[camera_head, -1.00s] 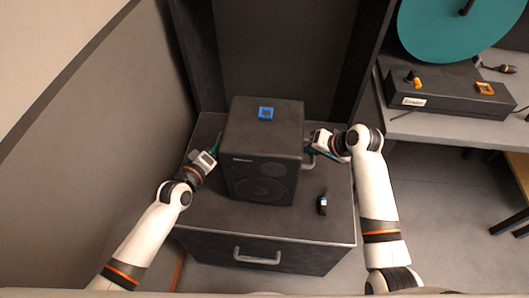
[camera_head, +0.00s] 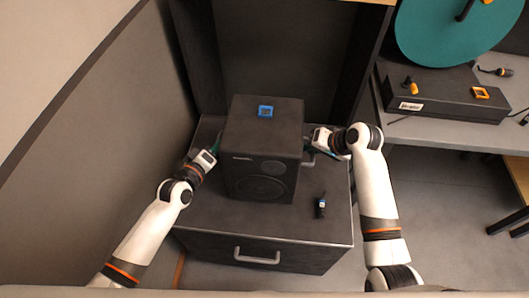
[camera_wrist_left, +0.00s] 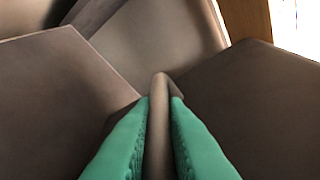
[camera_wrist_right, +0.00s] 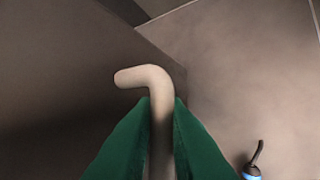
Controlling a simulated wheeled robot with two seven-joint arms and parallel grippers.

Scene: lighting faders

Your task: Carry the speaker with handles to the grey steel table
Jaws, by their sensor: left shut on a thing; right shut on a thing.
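The speaker (camera_head: 262,150) is a dark box with a round cone and a side handle on each side. It is over the dark drawer cabinet (camera_head: 215,220); I cannot tell whether it touches the top. My left gripper (camera_head: 215,150) is shut on the handle at the speaker's left side. The left wrist view shows green fingers around that handle (camera_wrist_left: 158,120). My right gripper (camera_head: 308,148) is shut on the right handle, also seen in the right wrist view (camera_wrist_right: 150,80). The grey table (camera_head: 440,130) stands to the right.
A small blue-framed item (camera_head: 265,111) lies on the speaker. A small dark item with a blue part (camera_head: 321,205) lies on the cabinet top. On the grey table are a dark box (camera_head: 445,97) and a teal disc (camera_head: 455,30). Walls stand close at left and behind.

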